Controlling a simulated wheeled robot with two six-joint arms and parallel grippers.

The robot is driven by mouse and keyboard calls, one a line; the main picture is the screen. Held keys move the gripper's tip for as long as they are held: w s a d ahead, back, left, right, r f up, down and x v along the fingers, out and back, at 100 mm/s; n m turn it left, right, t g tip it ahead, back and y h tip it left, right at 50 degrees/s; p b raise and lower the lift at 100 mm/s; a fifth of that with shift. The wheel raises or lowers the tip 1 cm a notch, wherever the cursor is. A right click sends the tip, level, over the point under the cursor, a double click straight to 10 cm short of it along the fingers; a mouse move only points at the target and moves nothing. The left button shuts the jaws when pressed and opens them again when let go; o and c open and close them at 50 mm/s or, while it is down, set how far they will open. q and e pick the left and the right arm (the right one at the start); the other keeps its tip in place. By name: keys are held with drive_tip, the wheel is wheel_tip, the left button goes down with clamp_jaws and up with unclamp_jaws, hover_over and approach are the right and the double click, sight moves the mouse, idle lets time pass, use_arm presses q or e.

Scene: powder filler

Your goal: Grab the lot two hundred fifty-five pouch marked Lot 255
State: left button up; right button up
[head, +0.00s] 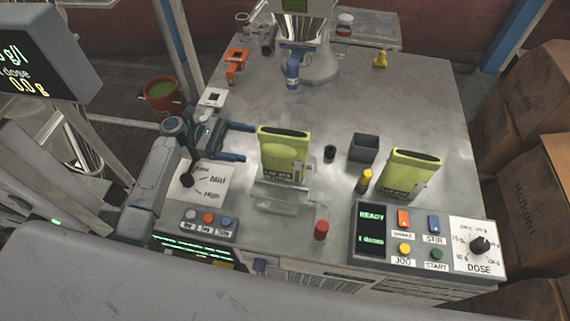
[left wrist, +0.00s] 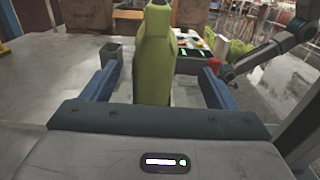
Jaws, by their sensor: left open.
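Two yellow-green pouches with dark top edges stand upright on the metal table. The left pouch (head: 284,160) stands in a clear holder (head: 285,197); the right pouch (head: 408,176) stands behind the control panel. Both have printed labels, too small for me to read the lot number surely. My left gripper (head: 245,142) is open just left of the left pouch, its blue fingers pointing at the pouch's side. In the left wrist view that pouch (left wrist: 153,55) appears ahead between the open fingers (left wrist: 158,88), with no contact visible. My right gripper does not show.
A control panel (head: 378,230) with buttons and a dose dial is at the front right. A dark square cup (head: 364,148), a black cap (head: 330,153), a yellow-topped bottle (head: 365,181) and a red cap (head: 321,230) stand near the pouches. The table's back middle is mostly clear.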

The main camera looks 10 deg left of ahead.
sight(280, 154)
use_arm(q)
drive_tip(key=shift+w+d+f+p, duration=0.1)
drive_tip(key=shift+d+f, duration=0.55)
drive_tip(key=shift+d, duration=1.1)
drive_tip(key=shift+w+d+f+p, duration=0.15)
drive_tip(key=shift+d+f, duration=0.45)
drive_tip(key=shift+d, duration=1.2)
drive_tip(key=shift+w+d+f+p, duration=0.1)
drive_tip(key=shift+d+f, duration=0.55)
drive_tip(key=shift+d, duration=1.1)
drive_tip(key=shift+a, duration=0.1)
drive_tip(key=c, duration=1.2)
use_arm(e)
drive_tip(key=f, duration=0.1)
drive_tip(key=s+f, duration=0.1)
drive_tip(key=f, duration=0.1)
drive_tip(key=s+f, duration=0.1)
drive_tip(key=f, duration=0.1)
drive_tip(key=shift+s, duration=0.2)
